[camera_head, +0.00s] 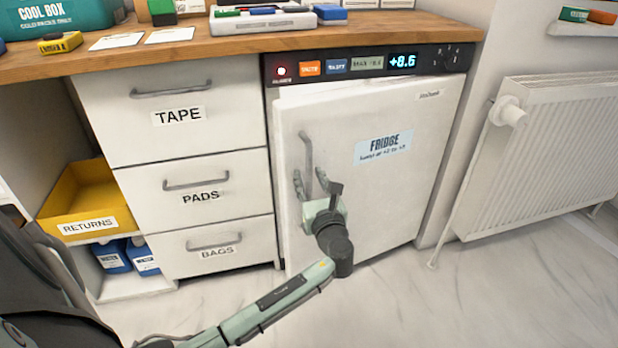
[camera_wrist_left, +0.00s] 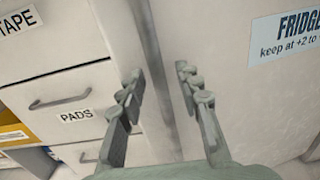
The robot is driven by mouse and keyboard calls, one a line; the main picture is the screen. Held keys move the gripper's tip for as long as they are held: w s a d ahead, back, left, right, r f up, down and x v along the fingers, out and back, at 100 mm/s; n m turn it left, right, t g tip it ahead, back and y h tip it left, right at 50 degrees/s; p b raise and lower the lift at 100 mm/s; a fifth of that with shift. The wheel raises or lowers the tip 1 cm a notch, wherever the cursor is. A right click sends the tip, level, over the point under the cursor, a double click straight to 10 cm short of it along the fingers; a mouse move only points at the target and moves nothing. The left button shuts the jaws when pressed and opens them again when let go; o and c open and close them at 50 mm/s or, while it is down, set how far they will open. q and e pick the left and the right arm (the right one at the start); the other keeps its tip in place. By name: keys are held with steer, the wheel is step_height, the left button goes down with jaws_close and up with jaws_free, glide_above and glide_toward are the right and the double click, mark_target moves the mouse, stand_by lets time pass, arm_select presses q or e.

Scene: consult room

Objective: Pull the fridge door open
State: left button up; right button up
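The white fridge door (camera_head: 385,215) stands under the counter with a blue FRIDGE label. It looks shut or nearly so; I cannot tell if a small gap shows at its left edge. Its vertical grey bar handle (camera_head: 306,150) is near the left edge of the door. My left gripper (camera_head: 312,180) is at the lower part of the handle. In the left wrist view my open fingers (camera_wrist_left: 157,85) are on either side of the grey handle bar (camera_wrist_left: 160,60), with space showing between. The bar's lower end is hidden by the gripper. My right gripper is not in view.
Drawers labelled TAPE (camera_head: 175,130), PADS (camera_head: 210,202) and BAGS (camera_head: 220,258) are left of the fridge. A yellow RETURNS bin (camera_head: 85,195) sits further left. A white radiator (camera_head: 550,155) stands to the right. The floor (camera_head: 450,300) before the fridge is clear.

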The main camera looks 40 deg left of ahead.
arm_select(q)
steer(key=shift+w+a, duration=0.25)
steer(key=shift+a, duration=0.05)
jaws_close()
stand_by(0.4)
